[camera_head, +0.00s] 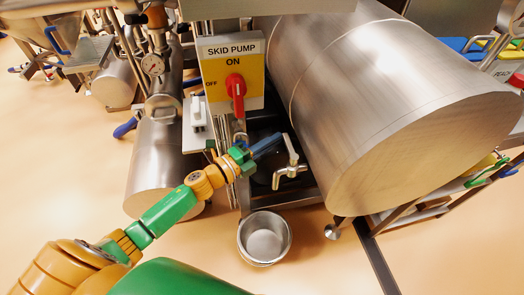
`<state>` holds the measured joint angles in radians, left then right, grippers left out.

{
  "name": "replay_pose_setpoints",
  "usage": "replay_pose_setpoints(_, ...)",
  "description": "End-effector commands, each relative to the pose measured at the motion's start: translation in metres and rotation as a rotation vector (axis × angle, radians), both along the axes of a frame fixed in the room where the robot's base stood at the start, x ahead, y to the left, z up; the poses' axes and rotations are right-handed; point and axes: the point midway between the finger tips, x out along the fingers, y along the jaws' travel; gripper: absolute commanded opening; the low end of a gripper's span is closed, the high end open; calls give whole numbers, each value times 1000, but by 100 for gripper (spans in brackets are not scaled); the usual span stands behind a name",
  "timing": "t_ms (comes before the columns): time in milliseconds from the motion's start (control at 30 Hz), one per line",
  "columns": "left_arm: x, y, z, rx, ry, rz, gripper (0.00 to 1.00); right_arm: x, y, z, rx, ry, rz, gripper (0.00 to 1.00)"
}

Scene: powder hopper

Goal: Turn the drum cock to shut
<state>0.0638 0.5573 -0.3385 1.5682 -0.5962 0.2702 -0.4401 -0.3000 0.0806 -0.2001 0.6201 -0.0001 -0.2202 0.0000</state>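The drum cock (290,172) is a small metal tap low at the left end of the big steel drum (370,100). Its lever stands up from the tap body, leaning slightly left. Its spout points down and left. My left gripper (266,146) reaches in from the lower left, with its dark blue fingertip part just left of the lever. It looks apart from the lever, though contact is hard to judge. The gap between the fingers cannot be made out. My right gripper is not in view.
A metal bucket (264,238) stands on the floor below the cock. A yellow "SKID PUMP" panel (232,70) with a red switch handle (237,92) is above the gripper. The floor at lower right is mostly clear.

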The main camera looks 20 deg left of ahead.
Motion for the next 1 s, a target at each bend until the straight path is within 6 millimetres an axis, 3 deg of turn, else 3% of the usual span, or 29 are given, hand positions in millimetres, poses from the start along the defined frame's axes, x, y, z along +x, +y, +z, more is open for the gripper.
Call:
replay_pose_setpoints(167,-4,0,5,-8,-10,-5,0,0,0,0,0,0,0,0)
replay_pose_setpoints(600,-66,41,2,-13,-12,3,0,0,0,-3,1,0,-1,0)
replay_pose_setpoints(1000,-70,45,2,-11,-13,4,0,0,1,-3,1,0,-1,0)
